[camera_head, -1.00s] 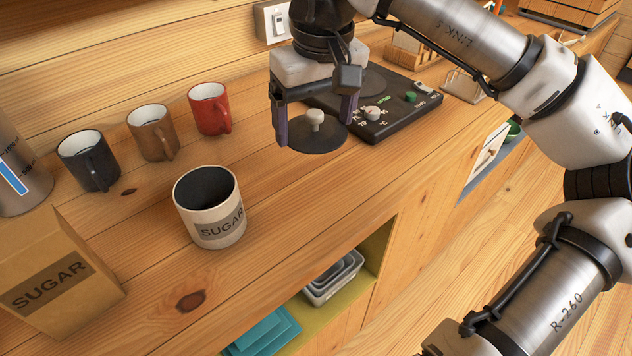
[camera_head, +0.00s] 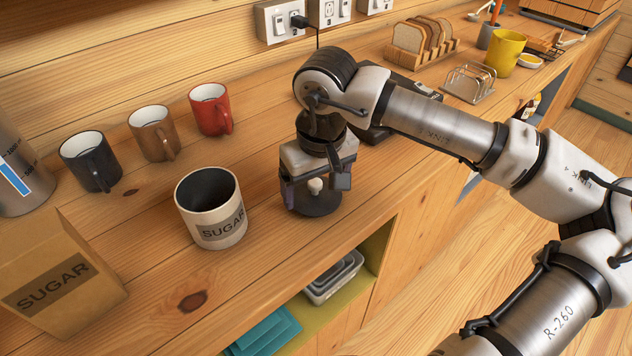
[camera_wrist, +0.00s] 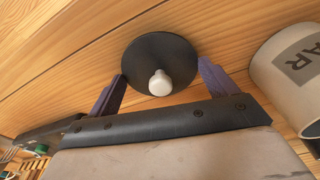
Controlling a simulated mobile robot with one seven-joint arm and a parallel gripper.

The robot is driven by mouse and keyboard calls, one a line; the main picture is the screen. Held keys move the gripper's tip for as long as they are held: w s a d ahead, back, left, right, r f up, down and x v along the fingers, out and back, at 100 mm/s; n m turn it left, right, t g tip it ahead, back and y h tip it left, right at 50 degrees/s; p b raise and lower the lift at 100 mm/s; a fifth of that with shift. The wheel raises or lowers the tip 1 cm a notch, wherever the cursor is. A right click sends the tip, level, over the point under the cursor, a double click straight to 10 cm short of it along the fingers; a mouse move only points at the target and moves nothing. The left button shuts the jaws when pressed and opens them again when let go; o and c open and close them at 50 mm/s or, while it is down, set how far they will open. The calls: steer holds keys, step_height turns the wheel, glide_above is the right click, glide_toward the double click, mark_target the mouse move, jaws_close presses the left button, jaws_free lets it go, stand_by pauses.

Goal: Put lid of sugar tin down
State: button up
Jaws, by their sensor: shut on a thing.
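The sugar tin's lid (camera_head: 320,209) is a dark round disc with a pale knob. It is just right of the open sugar tin (camera_head: 212,226), at or very close to the worktop; I cannot tell whether it touches. My gripper (camera_head: 315,199) is above it, shut on the lid. In the wrist view, the purple fingers of my gripper (camera_wrist: 162,72) sit on opposite sides of the lid (camera_wrist: 150,55), knob facing the camera. The white tin (camera_wrist: 292,75), labelled SUGAR, stands upright to the right there, its top uncovered in the head view.
Black (camera_head: 88,160), brown (camera_head: 152,135) and red (camera_head: 209,110) mugs stand behind the tin. A cardboard SUGAR box (camera_head: 60,275) is at the left. A black appliance (camera_head: 375,130) is behind my wrist. The worktop's front edge is close to the lid.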

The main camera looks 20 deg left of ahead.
mark_target(320, 200)
steer(key=shift+f+b, duration=0.25)
steer(key=shift+b, duration=0.05)
steer(key=o, duration=0.8)
steer(key=shift+r, duration=0.1)
steer(key=shift+r, duration=0.15)
steer(key=r, duration=0.8)
steer(key=s+d+r, duration=0.1)
steer(key=r, duration=0.3)
